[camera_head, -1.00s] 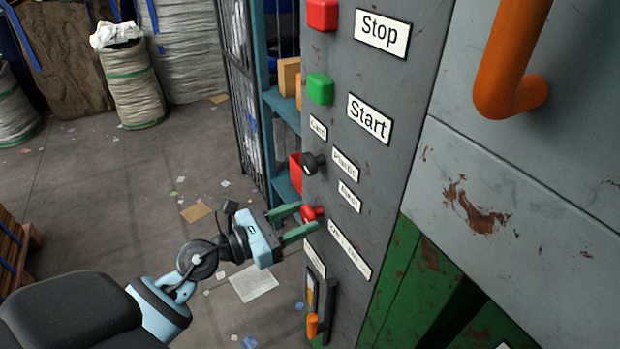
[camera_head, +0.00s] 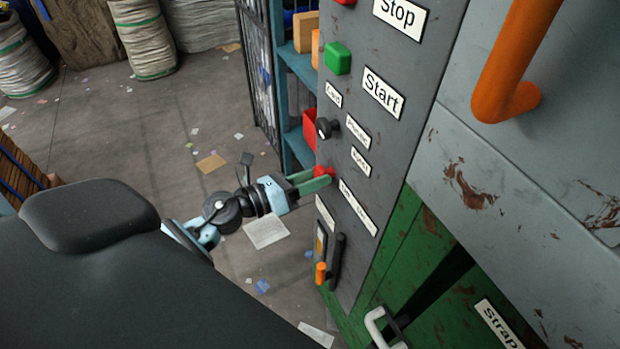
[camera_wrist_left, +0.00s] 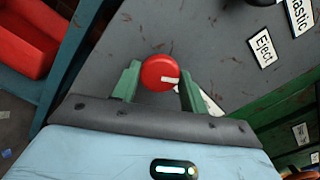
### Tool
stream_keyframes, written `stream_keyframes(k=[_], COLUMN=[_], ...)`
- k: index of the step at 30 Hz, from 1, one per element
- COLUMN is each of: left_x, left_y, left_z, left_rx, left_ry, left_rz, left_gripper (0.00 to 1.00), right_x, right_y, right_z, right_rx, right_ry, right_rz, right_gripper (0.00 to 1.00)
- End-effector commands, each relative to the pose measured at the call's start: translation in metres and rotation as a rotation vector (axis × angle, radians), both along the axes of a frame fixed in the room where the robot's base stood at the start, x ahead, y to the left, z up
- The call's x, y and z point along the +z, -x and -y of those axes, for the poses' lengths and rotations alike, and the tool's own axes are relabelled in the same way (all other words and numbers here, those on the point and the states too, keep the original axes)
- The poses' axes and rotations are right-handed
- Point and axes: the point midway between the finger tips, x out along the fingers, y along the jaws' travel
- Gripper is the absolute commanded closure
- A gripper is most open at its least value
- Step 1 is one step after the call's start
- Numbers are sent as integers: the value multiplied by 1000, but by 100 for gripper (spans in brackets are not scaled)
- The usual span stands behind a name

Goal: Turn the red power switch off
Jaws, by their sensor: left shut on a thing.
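The red power switch is a round red knob (camera_head: 322,171) on the grey control panel (camera_head: 384,150), beside a long white label. In the left wrist view the knob (camera_wrist_left: 158,70) has a white mark pointing to the right. My left gripper (camera_head: 318,179) reaches in from the left with its green fingers at the knob. In the left wrist view the fingers (camera_wrist_left: 159,85) stand on either side of it, shut on it. The fingers partly cover the knob in the head view. My right gripper is not in view.
Above the knob are a black selector (camera_head: 326,128) and a green Start button (camera_head: 338,58). Below it is an orange-tipped lever (camera_head: 321,272). An orange handle (camera_head: 508,70) is at the upper right. A teal shelf (camera_head: 299,148) with a red bin stands behind the panel.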

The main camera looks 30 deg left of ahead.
Motion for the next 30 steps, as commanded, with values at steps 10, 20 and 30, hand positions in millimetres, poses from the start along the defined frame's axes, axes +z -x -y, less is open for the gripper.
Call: stream_keyframes(k=[10,20,30], left_x=[3,3,2], left_y=[0,0,1], left_z=[5,6,6], left_rx=[-11,-13,-13], left_ry=[286,552,774], left_rz=[-169,-326,-457], left_gripper=[79,79,79], right_x=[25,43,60], right_y=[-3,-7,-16], right_z=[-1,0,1], right_rx=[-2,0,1], right_ry=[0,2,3], right_rz=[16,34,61], right_gripper=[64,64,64])
